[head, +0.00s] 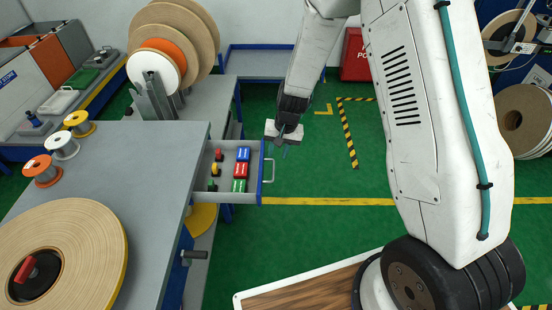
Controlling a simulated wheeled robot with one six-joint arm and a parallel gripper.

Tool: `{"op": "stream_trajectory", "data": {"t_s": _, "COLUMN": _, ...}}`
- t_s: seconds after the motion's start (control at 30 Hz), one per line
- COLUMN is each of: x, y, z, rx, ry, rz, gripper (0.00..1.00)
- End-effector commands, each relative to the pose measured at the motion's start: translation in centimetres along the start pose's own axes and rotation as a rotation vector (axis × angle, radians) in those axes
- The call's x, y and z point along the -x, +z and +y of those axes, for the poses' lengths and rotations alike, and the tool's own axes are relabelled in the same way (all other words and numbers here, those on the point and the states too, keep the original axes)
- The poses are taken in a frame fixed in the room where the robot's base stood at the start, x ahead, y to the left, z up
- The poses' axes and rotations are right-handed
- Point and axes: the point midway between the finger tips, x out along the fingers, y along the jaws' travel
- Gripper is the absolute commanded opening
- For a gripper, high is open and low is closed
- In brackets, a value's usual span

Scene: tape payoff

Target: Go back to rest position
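My gripper (284,138) hangs from my white arm near the middle of the view. It is over or just beyond the far right corner of the open drawer (226,184). The fingers are small and dark against the green floor, so I cannot tell whether they are open or shut. I see no object clearly held in it. The drawer is pulled out from the grey workbench (150,165) and has a blue front with a metal handle (268,170). Inside it lie several small red, blue and green boxes (240,170) and some small red and yellow pieces (215,170).
A big tape reel (90,250) and several small spools (62,145) sit on the workbench. Large reels (190,35) stand on a holder behind. A red box (355,55) is at the back wall. Green floor (310,230) with yellow lines is clear right of the drawer.

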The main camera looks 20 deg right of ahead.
Motion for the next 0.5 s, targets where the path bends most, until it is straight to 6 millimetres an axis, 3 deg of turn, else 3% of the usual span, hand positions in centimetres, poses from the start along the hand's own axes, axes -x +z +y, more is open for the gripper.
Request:
{"op": "stream_trajectory", "data": {"t_s": 0.13, "x": 1.07, "y": 0.02, "z": 0.00, "rx": 0.000, "ry": 0.000, "rz": 0.000, "gripper": 0.31}}
{"op": "stream_trajectory", "data": {"t_s": 0.5, "x": 1.15, "y": 0.05, "z": 0.01, "rx": 0.000, "ry": 0.001, "rz": -0.001, "gripper": 0.31}}
